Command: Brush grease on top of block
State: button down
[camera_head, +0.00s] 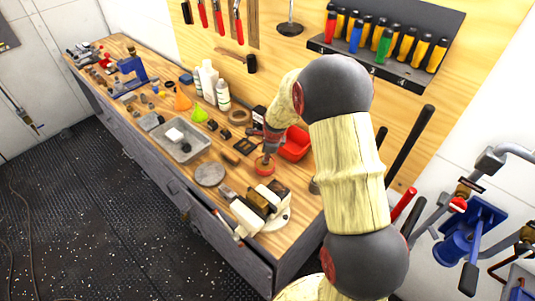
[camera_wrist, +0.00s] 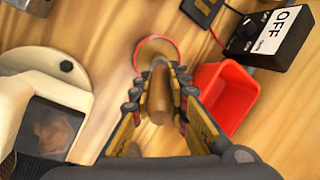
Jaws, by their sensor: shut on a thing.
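My gripper (camera_head: 270,143) is low over the right part of the workbench. In the wrist view my gripper (camera_wrist: 160,92) is shut on an upright brown wooden handle (camera_wrist: 159,104), which seems to be the brush's. Its lower end is over or in a round red-rimmed tin (camera_wrist: 139,50), perhaps the grease; I cannot tell whether it touches the contents. The bristles are hidden. The tin (camera_head: 264,170) also shows in the head view. A small brown piece (camera_head: 230,157) lies left of the tin; I cannot tell whether it is the block.
A red bin (camera_wrist: 222,96) is close on the right, with a black OFF switch box (camera_wrist: 270,38) behind it. A cream machine (camera_wrist: 40,110) stands on the left. A grey tray (camera_head: 183,150), a round grey disc (camera_head: 210,174) and bottles (camera_head: 208,82) are farther left.

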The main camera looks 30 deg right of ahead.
dwell(0.6)
jog(key=shift+r+p, duration=2.4)
jog(key=shift+r, duration=1.05)
jog(key=shift+r, duration=0.15)
